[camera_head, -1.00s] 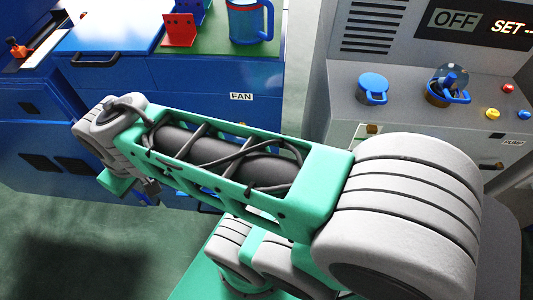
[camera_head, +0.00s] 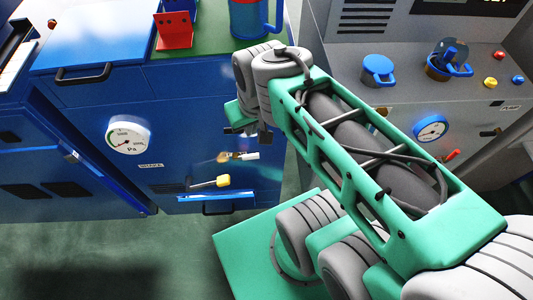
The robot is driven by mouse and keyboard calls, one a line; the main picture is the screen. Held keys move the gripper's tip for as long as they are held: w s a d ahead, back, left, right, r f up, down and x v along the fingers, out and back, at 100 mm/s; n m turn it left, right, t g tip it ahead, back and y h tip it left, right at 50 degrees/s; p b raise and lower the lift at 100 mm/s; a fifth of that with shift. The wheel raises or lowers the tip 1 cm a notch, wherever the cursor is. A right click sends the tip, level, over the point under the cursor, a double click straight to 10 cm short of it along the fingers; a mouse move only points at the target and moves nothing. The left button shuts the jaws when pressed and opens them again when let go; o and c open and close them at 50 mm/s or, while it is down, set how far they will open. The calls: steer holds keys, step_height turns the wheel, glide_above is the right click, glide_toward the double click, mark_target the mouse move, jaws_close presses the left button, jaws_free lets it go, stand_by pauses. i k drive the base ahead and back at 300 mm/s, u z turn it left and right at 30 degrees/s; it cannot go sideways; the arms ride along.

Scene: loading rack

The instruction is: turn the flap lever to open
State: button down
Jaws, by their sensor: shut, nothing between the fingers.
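A lever with a yellow knob (camera_head: 223,181) sticks out from the lower front of the blue cabinet. A brass fitting with a pale handle (camera_head: 240,156) is just above it. No readable label shows which of the two is the flap lever. My gripper (camera_head: 247,132) is above and slightly right of both, in front of the blue cabinet and apart from them in the picture. It is small and partly hidden by my wrist. It is shut and empty.
A grey console (camera_head: 420,60) with blue caps (camera_head: 378,70) and buttons stands right. Green floor is clear at lower left.

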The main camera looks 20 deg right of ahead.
mark_target(249, 157)
steer(key=u, duration=0.4)
steer(key=k, duration=1.1)
steer(key=u, duration=1.35)
steer(key=i, duration=1.1)
steer(key=z, duration=0.35)
